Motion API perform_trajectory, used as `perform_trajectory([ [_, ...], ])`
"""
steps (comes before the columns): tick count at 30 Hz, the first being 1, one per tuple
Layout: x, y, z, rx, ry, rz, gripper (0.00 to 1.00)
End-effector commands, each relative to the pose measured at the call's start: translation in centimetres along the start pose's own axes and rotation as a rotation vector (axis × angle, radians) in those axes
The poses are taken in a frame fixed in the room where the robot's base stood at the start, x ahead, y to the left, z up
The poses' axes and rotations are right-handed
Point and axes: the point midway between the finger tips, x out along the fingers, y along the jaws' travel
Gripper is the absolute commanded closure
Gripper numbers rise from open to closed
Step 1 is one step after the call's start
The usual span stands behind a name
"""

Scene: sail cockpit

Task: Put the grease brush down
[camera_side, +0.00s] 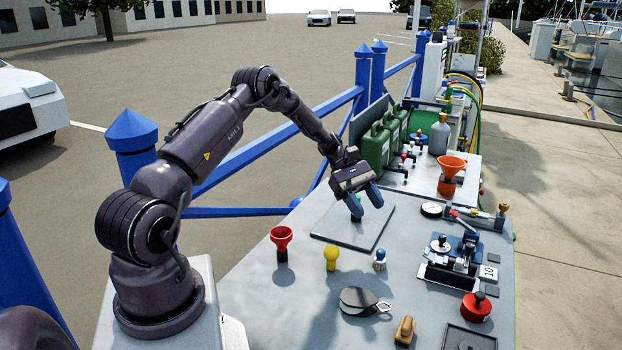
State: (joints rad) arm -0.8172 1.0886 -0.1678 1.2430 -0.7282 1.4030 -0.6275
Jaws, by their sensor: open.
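My gripper (366,204) is open and empty, with its blue fingers pointing down just over a flat grey pad (341,232) on the bench. I cannot pick out the grease brush with certainty. A small white and blue upright piece (380,259) stands on the bench in front of the pad. A brown wooden-looking piece (404,331) lies near the front of the bench; it may be a brush handle, but its end is too small to tell. Both are apart from my gripper.
A red cup-shaped piece (282,240) and a yellow knob (331,256) stand in front of the pad. A dark round piece with a ring (359,301) lies nearer. Green cans (376,146), an orange funnel (451,168) and a blue fixture (456,246) stand behind and right.

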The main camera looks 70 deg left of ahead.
Motion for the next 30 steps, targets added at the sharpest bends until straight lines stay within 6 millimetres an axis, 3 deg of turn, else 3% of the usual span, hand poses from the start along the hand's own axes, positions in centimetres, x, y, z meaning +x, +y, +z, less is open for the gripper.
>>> perform_trajectory([
  [1,0.0,0.2,3.1,0.084,0.063,-0.047,0.53],
  [6,0.1,-1.0,11.4,0.355,0.256,-0.184,0.53],
  [11,0.1,-3.8,18.3,0.619,0.420,-0.294,0.53],
  [15,0.0,-7.4,23.2,0.855,0.552,-0.375,0.53],
  [22,-0.5,-14.4,28.6,1.253,0.743,-0.478,0.53],
  [27,-0.8,-19.3,30.0,1.528,0.858,-0.524,0.53],
  [30,-0.9,-21.2,30.1,1.648,0.905,-0.537,0.53],
])
